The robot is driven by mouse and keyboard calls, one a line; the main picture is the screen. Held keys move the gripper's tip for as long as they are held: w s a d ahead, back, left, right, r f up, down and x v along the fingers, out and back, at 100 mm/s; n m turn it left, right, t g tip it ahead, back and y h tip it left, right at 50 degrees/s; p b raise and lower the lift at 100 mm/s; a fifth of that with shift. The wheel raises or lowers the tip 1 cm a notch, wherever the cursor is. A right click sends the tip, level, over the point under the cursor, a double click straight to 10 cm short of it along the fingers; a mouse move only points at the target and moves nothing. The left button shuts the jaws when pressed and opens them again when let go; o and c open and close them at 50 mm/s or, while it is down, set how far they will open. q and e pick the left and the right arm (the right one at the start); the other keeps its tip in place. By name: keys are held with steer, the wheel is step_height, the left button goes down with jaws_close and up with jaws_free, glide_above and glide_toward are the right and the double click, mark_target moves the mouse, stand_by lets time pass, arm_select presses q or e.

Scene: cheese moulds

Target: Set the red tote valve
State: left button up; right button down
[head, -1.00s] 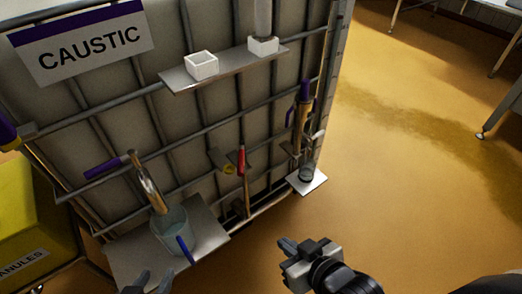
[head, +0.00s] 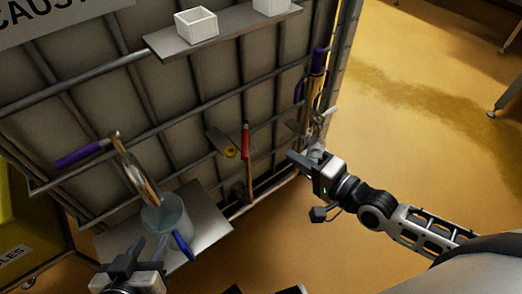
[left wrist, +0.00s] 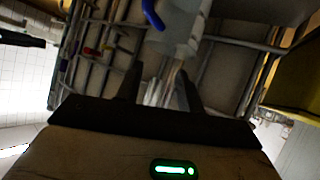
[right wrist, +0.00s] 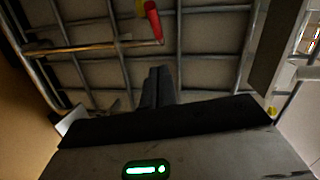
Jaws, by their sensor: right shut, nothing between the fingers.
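The tote (head: 165,90) is a pale tank in a grey bar cage. A red valve handle (head: 245,140) points upward low on its front, above a brownish pipe. The red handle also shows at the top of the right wrist view (right wrist: 153,22). My right gripper (head: 297,159) is shut and empty, right of the red handle and apart from it, in front of the lower right cage. My left gripper (head: 145,254) is open at the lower left, just below a clear jug (head: 165,214) with a blue handle (head: 183,246). In the left wrist view the jug (left wrist: 178,40) is beyond the fingers.
The jug stands on a metal plate (head: 212,222) under a steel spout with a purple handle (head: 82,154). Another purple-handled fitting (head: 318,62) is at the right corner. A shelf (head: 230,32) holds white cups.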

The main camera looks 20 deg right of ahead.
mark_target(245, 144)
steer(key=w+a+f, duration=0.1)
steer(key=w+a, duration=0.5)
steer(key=shift+w+a+f, duration=0.15)
steer(key=shift+a+f, duration=0.1)
steer(key=shift+f, duration=0.05)
